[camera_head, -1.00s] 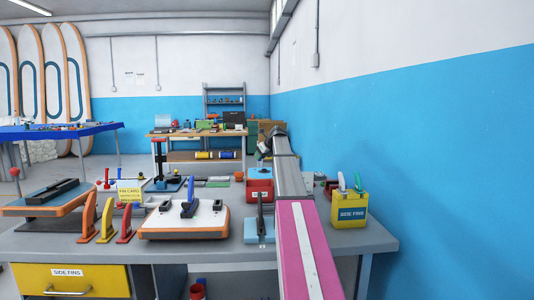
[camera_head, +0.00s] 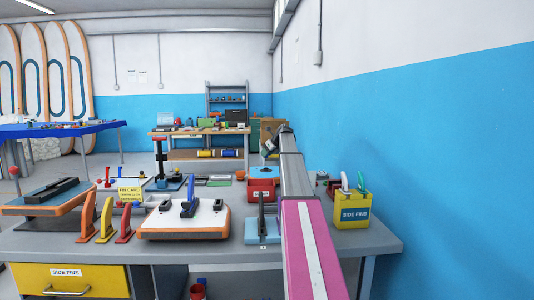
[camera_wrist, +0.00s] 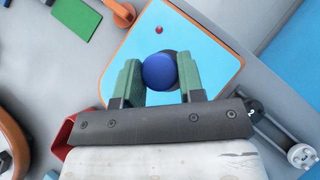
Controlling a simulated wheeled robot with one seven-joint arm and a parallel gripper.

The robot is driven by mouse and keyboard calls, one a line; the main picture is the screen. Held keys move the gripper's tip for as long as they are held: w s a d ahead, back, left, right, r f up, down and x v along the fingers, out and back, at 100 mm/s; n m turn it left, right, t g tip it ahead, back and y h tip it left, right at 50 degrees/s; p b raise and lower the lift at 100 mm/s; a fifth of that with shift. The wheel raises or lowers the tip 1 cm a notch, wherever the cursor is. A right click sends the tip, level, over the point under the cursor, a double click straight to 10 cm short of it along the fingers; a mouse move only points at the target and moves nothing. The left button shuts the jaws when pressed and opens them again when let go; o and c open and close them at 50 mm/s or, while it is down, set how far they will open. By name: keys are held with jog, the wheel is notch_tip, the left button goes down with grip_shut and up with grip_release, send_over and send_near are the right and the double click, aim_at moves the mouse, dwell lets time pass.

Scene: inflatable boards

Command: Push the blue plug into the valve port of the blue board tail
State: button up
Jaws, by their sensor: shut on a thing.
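The blue plug (camera_wrist: 158,71) is round and sits between the two green-padded fingers of my gripper (camera_wrist: 160,76) in the wrist view. My gripper is shut on it. Behind the plug lies the blue board tail (camera_wrist: 209,58), light blue with an orange edge. A dark grey round shape (camera_wrist: 182,58), probably the valve port, shows partly behind the plug's right side; the plug hides the rest. I cannot tell whether plug and port touch. In the head view the blue board tail (camera_head: 262,170) lies beyond the red bin, below the end of my arm.
A red bin (camera_head: 262,190) stands in front of the board tail. A yellow side-fins box (camera_head: 354,210) stands at right. A blue wall closes the right side.

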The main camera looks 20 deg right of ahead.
send_over(267, 171)
jog(key=shift+w+d+f, duration=0.1)
jog(key=shift+w+f, duration=0.15)
jog(key=shift+f, duration=1.05)
jog(key=shift+w+d+f, duration=0.1)
jog(key=shift+w+f, duration=0.1)
jog(key=shift+f, duration=1.05)
jog(key=shift+f, duration=1.25)
jog(key=o, duration=1)
jog(key=v, duration=1)
jog(key=shift+s+d+r, duration=0.1)
jog(key=shift+s+r, duration=0.15)
jog(key=shift+s, duration=0.05)
